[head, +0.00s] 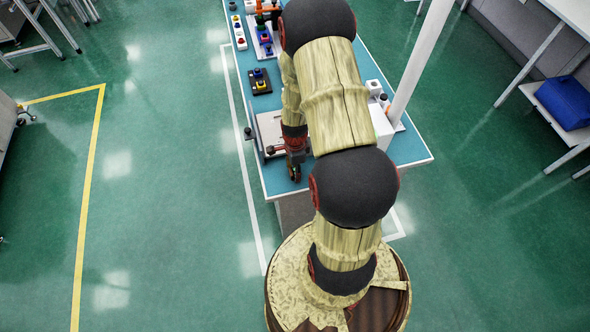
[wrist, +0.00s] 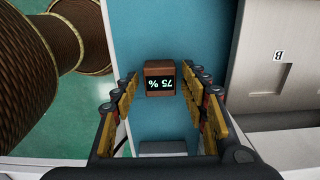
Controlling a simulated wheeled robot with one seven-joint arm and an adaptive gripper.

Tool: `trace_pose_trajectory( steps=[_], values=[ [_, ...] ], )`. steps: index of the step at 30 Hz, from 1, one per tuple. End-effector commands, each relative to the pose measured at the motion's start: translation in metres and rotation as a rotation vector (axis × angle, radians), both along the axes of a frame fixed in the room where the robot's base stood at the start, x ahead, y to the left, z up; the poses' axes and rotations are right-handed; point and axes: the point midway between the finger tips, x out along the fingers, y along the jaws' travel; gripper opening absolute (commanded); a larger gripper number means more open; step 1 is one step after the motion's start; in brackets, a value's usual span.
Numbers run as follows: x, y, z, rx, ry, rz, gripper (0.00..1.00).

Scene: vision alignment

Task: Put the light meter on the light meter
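A small brown box with a dark display reading "75 %" upside down, which looks like a light meter (wrist: 160,78), shows in the wrist view over the blue table top. My gripper (wrist: 162,90) is open, with one finger pair on each side of the box. Gaps show between the box and both fingers, and I cannot tell how far below them it lies. In the head view my gripper (head: 294,173) is low over the near left part of the table, and I cannot make out the box there. No second light meter can be made out.
A grey plate (wrist: 262,105) with a recess marked "B" lies right of the box in the wrist view. The blue table (head: 415,150) bears a black block with coloured buttons (head: 260,82) and other devices farther back. A white post (head: 420,60) rises at the table's right.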

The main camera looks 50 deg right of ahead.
Motion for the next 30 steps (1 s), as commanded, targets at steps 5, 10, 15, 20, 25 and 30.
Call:
trace_pose_trajectory(
  steps=[5, 10, 15, 20, 25, 30],
  values=[
    [0.0, 0.0, 0.0, 0.0, 0.0, 0.0, 0.48],
    [0.0, 0.0, 0.002, 0.0, 0.0, 0.0, 0.48],
    [0.001, -0.001, 0.019, -0.002, -0.003, 0.0, 0.48],
    [0.001, -0.001, 0.052, -0.003, -0.004, 0.0, 0.48],
    [0.001, -0.001, 0.087, -0.002, -0.003, 0.0, 0.48],
    [0.001, -0.001, 0.111, -0.002, -0.003, 0.0, 0.48]
  ],
)
